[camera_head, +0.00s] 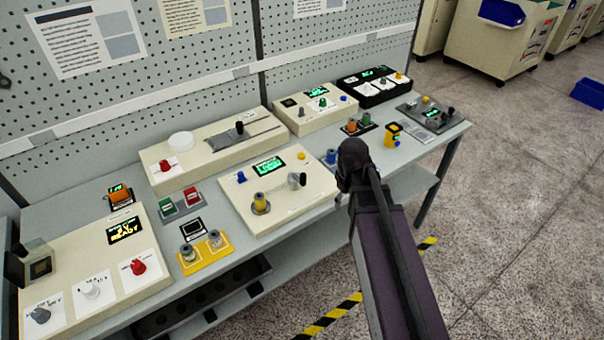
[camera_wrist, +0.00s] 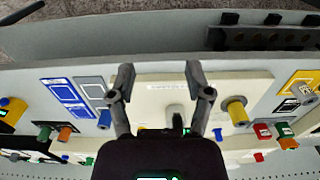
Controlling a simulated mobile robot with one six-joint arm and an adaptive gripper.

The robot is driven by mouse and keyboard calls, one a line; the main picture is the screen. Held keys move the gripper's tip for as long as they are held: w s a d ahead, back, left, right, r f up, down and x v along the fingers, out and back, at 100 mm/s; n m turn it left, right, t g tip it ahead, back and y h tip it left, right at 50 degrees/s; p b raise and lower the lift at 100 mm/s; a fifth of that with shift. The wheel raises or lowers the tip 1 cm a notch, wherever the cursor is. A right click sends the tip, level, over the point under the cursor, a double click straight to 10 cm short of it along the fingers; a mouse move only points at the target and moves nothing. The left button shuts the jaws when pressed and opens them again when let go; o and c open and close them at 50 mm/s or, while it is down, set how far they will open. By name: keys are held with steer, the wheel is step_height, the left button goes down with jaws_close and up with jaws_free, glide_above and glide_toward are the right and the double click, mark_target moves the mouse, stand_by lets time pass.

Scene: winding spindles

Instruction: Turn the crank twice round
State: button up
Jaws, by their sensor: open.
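The crank (camera_head: 297,180) is a small grey arm with a knob, on a cream winding box (camera_head: 305,207) at the middle of the bench. The box also carries a yellow spool (camera_head: 260,203), a blue knob and a green-lit display. In the wrist view the crank's grey knob (camera_wrist: 176,112) shows beyond my fingers, roughly between them, with the yellow spool (camera_wrist: 237,111) to the right. My gripper (camera_wrist: 158,76) is open and empty, its fingers apart over the box. In the head view my dark arm end hangs right of the box; the fingers cannot be made out there.
A yellow tray (camera_head: 187,268) with two spools lies left of the box. A yellow device (camera_head: 392,134) and small coloured pieces stand to the right. Other cream panels (camera_head: 215,150) stand behind against the pegboard. The floor in front is clear.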

steer(key=w+a+r+n+p, duration=0.4)
steer(key=w+a+r+n, duration=0.15)
steer(key=w+n, duration=0.2)
step_height(320, 180, up, 4)
steer(key=n+p, duration=0.5)
steer(key=n, duration=0.4)
glide_above(303, 174)
steer(key=shift+f+b, duration=0.2)
steer(key=shift+b, duration=0.15)
step_height(303, 174, down, 14)
steer(key=b, duration=1.3)
steer(key=shift+r, duration=0.25)
steer(key=shift+c, duration=0.3)
jaws_close()
